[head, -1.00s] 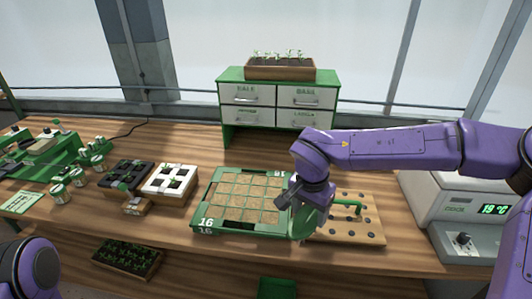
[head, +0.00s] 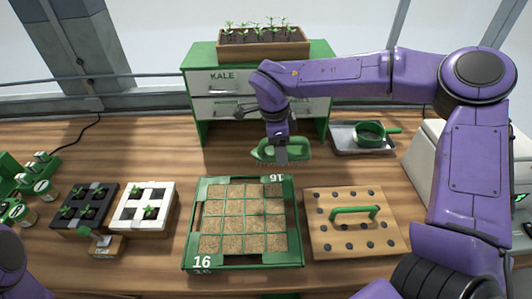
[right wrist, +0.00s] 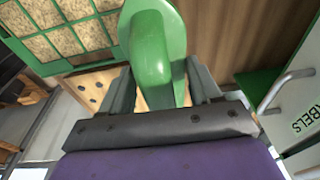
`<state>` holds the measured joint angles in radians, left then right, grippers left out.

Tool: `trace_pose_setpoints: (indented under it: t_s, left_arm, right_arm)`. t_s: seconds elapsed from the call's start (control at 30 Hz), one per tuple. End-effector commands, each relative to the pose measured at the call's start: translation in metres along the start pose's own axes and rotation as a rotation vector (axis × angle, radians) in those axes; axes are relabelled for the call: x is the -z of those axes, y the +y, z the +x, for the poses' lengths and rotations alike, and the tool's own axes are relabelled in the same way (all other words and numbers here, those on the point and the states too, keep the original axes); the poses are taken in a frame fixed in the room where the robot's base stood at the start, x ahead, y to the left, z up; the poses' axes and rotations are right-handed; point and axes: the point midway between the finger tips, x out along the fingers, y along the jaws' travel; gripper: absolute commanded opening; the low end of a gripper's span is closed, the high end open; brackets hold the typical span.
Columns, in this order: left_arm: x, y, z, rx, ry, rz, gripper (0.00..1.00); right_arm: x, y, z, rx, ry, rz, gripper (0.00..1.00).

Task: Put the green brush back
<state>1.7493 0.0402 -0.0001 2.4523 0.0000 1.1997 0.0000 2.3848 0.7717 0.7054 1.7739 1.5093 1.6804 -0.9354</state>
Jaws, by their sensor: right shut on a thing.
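The green brush (head: 264,153) is in my right gripper (head: 281,152) in the head view, held over the wood behind the seed tray, in front of the drawer cabinet. In the right wrist view the brush (right wrist: 152,55) is a smooth green body between the two dark fingers of the right gripper (right wrist: 158,85), which is shut on it. My left gripper is out of view; only a bit of the left arm shows at the lower left.
The green seed tray (head: 292,225) holds soil-filled cells. A wooden board with a green handle (head: 320,245) lies to its right. Behind that is a metal tray (head: 345,149) with a green sieve (head: 370,130). The green cabinet (head: 197,130) stands at the back. Seedling pots (head: 150,222) are left.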

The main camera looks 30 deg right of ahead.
Motion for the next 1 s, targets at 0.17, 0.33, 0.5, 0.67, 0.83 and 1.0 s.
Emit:
trace_pose_setpoints:
  t_s: [0.17, 0.33, 0.5, 0.67, 0.83, 1.0]
  left_arm:
    - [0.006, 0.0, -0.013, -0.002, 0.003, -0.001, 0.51]
    - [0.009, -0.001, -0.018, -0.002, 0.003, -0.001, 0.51]
    - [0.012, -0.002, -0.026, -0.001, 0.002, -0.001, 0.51]
    - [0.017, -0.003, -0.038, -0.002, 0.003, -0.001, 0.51]
    - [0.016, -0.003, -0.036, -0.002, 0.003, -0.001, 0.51]
    - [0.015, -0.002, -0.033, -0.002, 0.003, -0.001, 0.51]
  right_arm:
    - [-0.023, -0.033, 0.029, -0.007, 0.007, -0.006, 0.29]
    - [-0.037, -0.052, 0.052, -0.007, 0.005, -0.006, 0.29]
    - [-0.044, -0.062, 0.067, -0.008, 0.006, -0.007, 0.29]
    - [-0.047, -0.061, 0.09, -0.007, 0.005, -0.007, 0.29]
    - [-0.048, -0.061, 0.095, -0.005, 0.003, -0.005, 0.29]
    - [-0.048, -0.061, 0.098, -0.005, 0.003, -0.005, 0.29]
